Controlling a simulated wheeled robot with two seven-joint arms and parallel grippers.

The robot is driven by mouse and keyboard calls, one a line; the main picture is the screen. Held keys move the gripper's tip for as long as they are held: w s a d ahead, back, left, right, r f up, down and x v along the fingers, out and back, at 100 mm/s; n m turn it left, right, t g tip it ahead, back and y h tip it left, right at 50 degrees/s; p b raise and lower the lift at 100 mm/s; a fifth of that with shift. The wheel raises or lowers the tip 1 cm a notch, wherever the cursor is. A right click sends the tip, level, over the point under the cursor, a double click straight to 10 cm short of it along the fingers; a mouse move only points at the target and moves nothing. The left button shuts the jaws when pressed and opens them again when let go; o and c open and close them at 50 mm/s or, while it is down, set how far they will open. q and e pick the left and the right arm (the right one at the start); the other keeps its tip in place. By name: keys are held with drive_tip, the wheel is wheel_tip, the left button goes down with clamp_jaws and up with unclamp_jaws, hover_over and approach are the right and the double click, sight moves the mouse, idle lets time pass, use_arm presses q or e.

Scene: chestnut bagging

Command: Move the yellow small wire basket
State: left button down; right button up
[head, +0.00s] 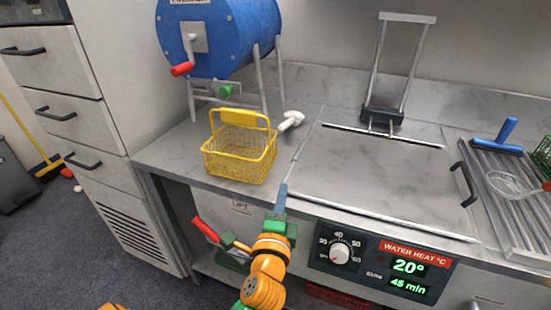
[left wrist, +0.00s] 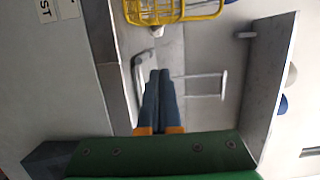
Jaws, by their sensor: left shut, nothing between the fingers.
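The yellow small wire basket (head: 240,158) stands upright on the grey marbled counter, in front of the blue drum. Its handle stands up at the back, and no contents can be made out. In the left wrist view part of the basket (left wrist: 172,18) shows at the top edge, cut off by the frame. My left gripper (head: 281,192) is at the counter's front edge, to the right of and nearer than the basket, not touching it. Its blue fingers (left wrist: 161,80) are shut together with nothing between them. My right gripper is in neither view.
The blue drum (head: 218,38) with a red crank stands on metal legs behind the basket. A white-headed tool (head: 291,121) lies right of it. A flat lid (head: 385,173) covers the water heater, with its control panel (head: 382,262) below. A blue-handled scraper (head: 497,138) lies on the right rack.

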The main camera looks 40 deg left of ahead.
sight(286, 181)
use_arm(q)
drive_tip(key=x, duration=0.7)
drive_tip(key=shift+w+a+r, duration=0.15)
drive_tip(key=shift+w+r, duration=0.05)
drive_tip(key=shift+w, duration=0.15)
drive_tip(key=shift+w+a+p, duration=0.45)
drive_tip(key=shift+w+a, duration=0.05)
drive_tip(key=shift+a, duration=0.1)
drive_tip(key=a, duration=0.1)
drive_tip(key=s+a, duration=0.1)
drive_tip(key=a, duration=0.1)
drive_tip(key=shift+r+p, duration=0.1)
drive_tip(key=shift+p, duration=0.3)
drive_tip(key=shift+a, duration=0.1)
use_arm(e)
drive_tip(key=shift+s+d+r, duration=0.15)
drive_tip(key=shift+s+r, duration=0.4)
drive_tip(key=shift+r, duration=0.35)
